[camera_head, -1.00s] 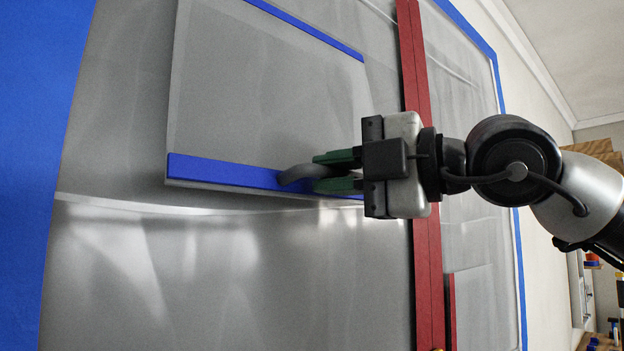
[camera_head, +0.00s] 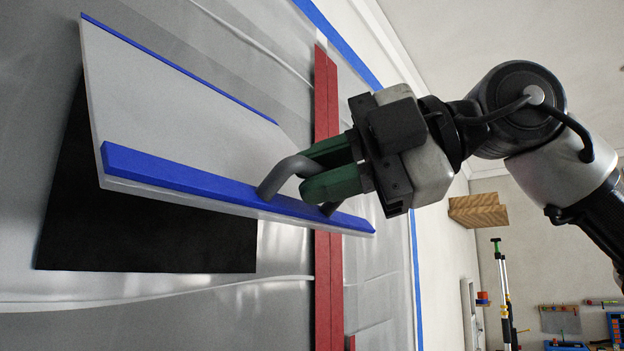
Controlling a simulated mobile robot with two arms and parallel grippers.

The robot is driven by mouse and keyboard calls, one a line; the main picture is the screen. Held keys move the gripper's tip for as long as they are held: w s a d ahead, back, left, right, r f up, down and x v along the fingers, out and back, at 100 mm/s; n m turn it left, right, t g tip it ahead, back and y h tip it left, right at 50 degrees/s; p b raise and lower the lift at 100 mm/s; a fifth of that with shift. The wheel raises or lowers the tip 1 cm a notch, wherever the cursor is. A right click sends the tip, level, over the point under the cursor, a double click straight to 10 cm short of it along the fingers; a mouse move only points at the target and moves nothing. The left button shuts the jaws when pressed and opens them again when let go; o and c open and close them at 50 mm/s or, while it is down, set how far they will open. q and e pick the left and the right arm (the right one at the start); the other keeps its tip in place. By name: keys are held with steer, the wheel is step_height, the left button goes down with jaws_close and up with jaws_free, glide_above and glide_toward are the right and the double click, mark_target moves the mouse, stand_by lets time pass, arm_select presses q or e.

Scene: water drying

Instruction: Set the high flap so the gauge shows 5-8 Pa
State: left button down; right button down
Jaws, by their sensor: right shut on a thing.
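The high flap (camera_head: 170,117) is a pale grey panel with a blue strip (camera_head: 200,182) along its lower edge. It stands tilted out from the plastic sheet wall, with a dark opening (camera_head: 150,225) showing behind and below it. A grey curved handle (camera_head: 277,176) sits on the strip near its right part. My right gripper (camera_head: 328,171), with green fingers, is shut on this handle. My left gripper is not in view. No gauge can be made out.
A red vertical post (camera_head: 328,285) runs up the sheet just behind the flap's right end. Blue tape (camera_head: 415,270) edges the sheet. Wooden blocks (camera_head: 478,210), a pole (camera_head: 503,290) and a tool board (camera_head: 560,322) show at the far right.

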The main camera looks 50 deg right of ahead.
steer(key=shift+r, duration=0.25)
steer(key=c, duration=1.1)
jaws_free()
steer(key=shift+s, duration=0.1)
steer(key=shift+c, duration=0.2)
steer(key=shift+f, duration=0.1)
steer(key=b+v, duration=0.2)
steer(key=v, duration=0.9)
steer(key=shift+f, duration=0.1)
